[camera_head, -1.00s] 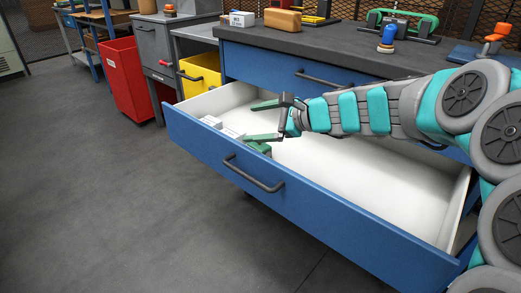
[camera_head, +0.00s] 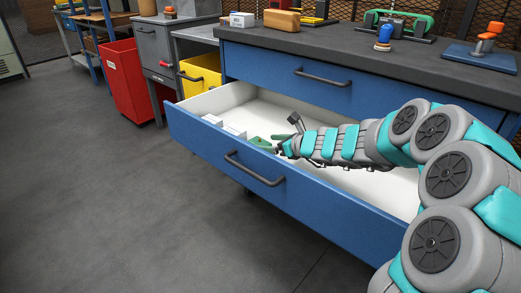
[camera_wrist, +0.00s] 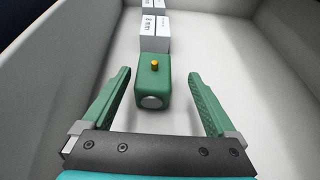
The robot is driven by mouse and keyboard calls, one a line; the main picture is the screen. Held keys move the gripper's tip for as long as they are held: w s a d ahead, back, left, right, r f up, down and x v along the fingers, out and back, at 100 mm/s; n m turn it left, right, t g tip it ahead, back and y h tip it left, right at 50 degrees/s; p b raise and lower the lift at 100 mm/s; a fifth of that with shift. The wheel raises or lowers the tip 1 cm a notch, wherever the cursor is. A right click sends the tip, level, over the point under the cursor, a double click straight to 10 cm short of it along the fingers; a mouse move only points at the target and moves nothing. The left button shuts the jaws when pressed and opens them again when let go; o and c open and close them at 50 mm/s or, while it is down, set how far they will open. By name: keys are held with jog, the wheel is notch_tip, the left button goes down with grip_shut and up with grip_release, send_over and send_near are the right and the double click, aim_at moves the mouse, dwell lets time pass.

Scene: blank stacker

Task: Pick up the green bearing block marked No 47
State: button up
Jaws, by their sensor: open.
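A green block (camera_wrist: 152,78) with a yellow knob on top and a pale round face at its front lies in the open drawer. No number can be read on it. My gripper (camera_wrist: 156,88) is open in the wrist view, with one green finger on each side of the block's near end and gaps between. The block is not held. In the head view the green block (camera_head: 261,142) shows near the drawer's front left, just left of my gripper (camera_head: 279,142), which is low inside the drawer and partly hidden by my wrist.
White boxes (camera_wrist: 155,26) stand in a row behind the block, close against it. The blue drawer front (camera_head: 240,165) and its walls enclose the space. The drawer floor right of my gripper looks empty. A worktop (camera_head: 345,50) with several items is above.

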aim_at(254, 142)
jog(key=x, duration=0.6)
jog(key=shift+s+a, duration=0.1)
jog(key=shift+a, duration=0.3)
jog(key=shift+c, duration=0.4)
grip_shut()
